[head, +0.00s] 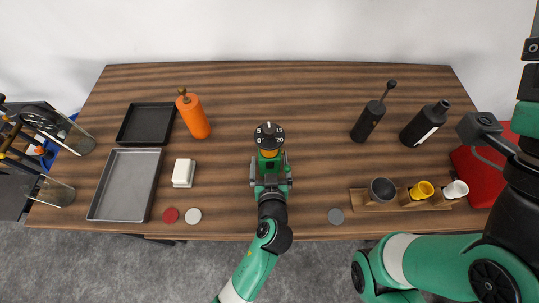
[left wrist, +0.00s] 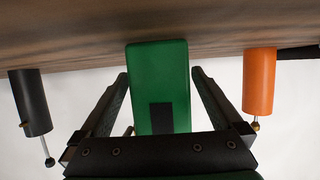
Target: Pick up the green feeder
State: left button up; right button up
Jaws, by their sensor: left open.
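The green feeder (left wrist: 158,85) is a green block with a dark patch low on its face. It shows upright in the middle of the left wrist view, between the two fingers of my left gripper (left wrist: 160,82). The fingers are open, with a visible gap on each side of the block. In the head view my left gripper (head: 270,180) is over the front middle of the table, just below a black numbered dial (head: 269,134) with an orange band under it. The green feeder (head: 268,163) is mostly hidden there by the gripper. My right arm is at the right; its fingers do not show.
An orange mill (head: 193,115), a white block (head: 183,172) and a grey tray (head: 91,206) lie left on the wooden table. The table's middle back is clear.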

pick_arm(q)
jog(key=shift+w+f, duration=0.25)
jog(key=shift+w, duration=0.2)
grip_shut()
jog(key=shift+r, duration=0.15)
